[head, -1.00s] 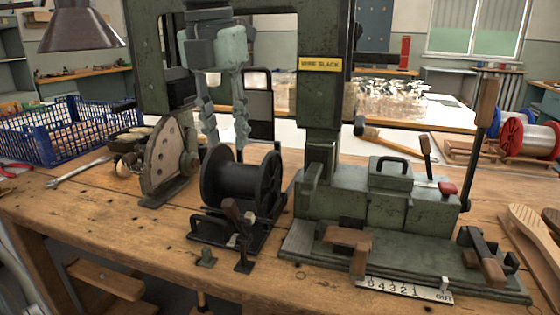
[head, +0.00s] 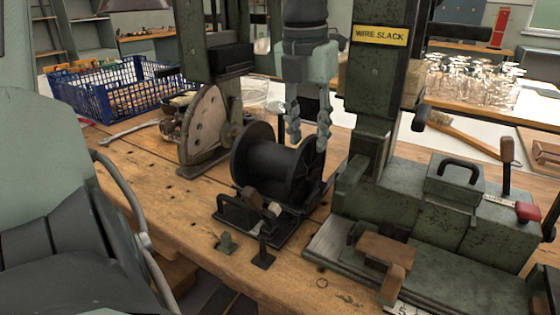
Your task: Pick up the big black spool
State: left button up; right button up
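The big black spool (head: 272,165) sits on its side in a dark metal stand (head: 240,215) on the wooden workbench. Both round flanges and the dark core between them show. My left gripper (head: 308,143) comes down from above, pointing downward, at the spool's upper right. Its two grey-green fingers are apart with nothing held between them. The fingertips overlap the top of the right flange in the picture; I cannot tell whether they touch it. My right gripper is not in view.
A green machine labelled WIRE SLACK (head: 380,36) stands close right of the spool. A quarter-round plate (head: 205,125) stands close left. A blue basket (head: 120,98) and wrench (head: 130,131) lie further left. A brush (head: 465,138) and glassware (head: 480,80) are behind right.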

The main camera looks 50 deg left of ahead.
pick_arm(q)
jog(key=shift+f, duration=0.35)
grip_shut()
jog(key=shift+w+r, duration=0.1)
